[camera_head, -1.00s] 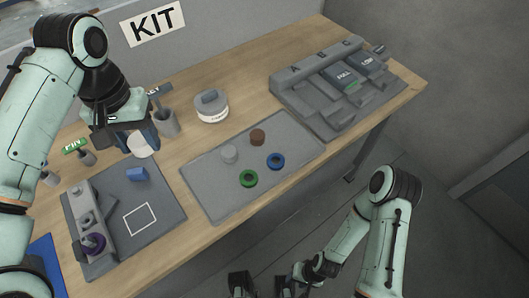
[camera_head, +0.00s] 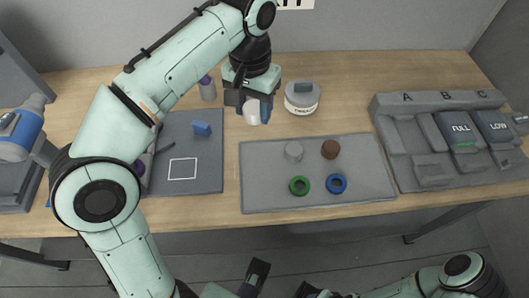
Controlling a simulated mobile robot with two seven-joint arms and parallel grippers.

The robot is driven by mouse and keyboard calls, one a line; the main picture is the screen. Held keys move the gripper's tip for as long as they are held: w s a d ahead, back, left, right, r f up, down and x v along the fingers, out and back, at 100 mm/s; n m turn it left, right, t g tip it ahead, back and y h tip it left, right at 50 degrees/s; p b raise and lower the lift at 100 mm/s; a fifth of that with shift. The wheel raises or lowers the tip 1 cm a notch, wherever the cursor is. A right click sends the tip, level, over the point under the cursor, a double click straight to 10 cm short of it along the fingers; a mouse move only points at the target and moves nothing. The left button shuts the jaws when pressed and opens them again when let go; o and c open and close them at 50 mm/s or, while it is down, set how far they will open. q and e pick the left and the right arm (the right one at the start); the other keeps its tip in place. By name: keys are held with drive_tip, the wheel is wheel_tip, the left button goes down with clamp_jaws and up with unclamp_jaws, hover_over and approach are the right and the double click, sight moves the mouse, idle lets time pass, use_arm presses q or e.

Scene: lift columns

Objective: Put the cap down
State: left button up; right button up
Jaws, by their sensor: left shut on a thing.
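My left gripper (camera_head: 252,104) hangs over the back of the table, left of the round container, and is shut on a white rounded piece, which I take to be the cap (camera_head: 253,117). The cap shows below the fingers, its upper part hidden by them. It appears held above the table, between the dark grey board (camera_head: 208,150) and the round grey-and-white container (camera_head: 302,103).
A grey mat (camera_head: 343,190) holds a grey piece (camera_head: 294,150), a brown piece (camera_head: 330,149), a green ring (camera_head: 299,186) and a blue ring (camera_head: 337,184). A grey rack (camera_head: 402,160) marked A, B, C stands right. A blue block (camera_head: 201,129) sits on the dark board.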

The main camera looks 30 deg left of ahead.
use_arm(q)
drive_tip(key=b, duration=0.4)
hover_over(256, 159)
wheel_tip(256, 159, down, 12)
drive_tip(key=shift+f, duration=0.1)
drive_tip(key=shift+f+b, duration=0.7)
drive_tip(key=shift+f, duration=1.6)
use_arm(e)
drive_tip(key=w+d+f+t, duration=0.1)
drive_tip(key=w+f, duration=0.3)
drive_tip(key=f, duration=0.1)
drive_tip(key=shift+w+d+f+t, duration=0.2)
drive_tip(key=shift+f+t, duration=0.2)
use_arm(q)
drive_tip(key=shift+f, duration=0.1)
drive_tip(key=shift+f, duration=0.1)
drive_tip(key=o, duration=0.9)
